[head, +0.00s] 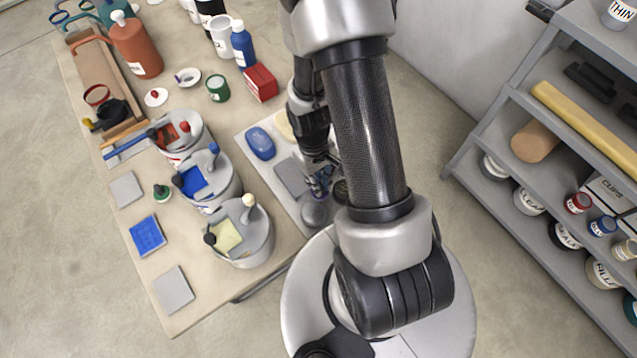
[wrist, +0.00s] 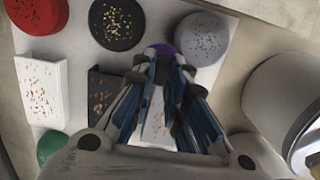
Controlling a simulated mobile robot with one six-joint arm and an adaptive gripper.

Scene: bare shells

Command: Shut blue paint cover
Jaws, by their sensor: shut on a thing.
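The blue paint bucket (head: 228,190) stands in the middle of a row of three on the table. Blue paint (head: 203,182) shows through an opening in its grey top, beside a blue knob (head: 213,149). My gripper (head: 318,185) is to the right of the bucket, apart from it, over a pale board. In the wrist view the fingers of my gripper (wrist: 160,60) come together around a small purple thing (wrist: 162,49). The fingers hide most of it, and I cannot tell what it is.
The pale board (head: 248,129) holds a blue oval (head: 261,143). A blue square (head: 148,235) lies at front left. Shelves (head: 490,130) stand at right.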

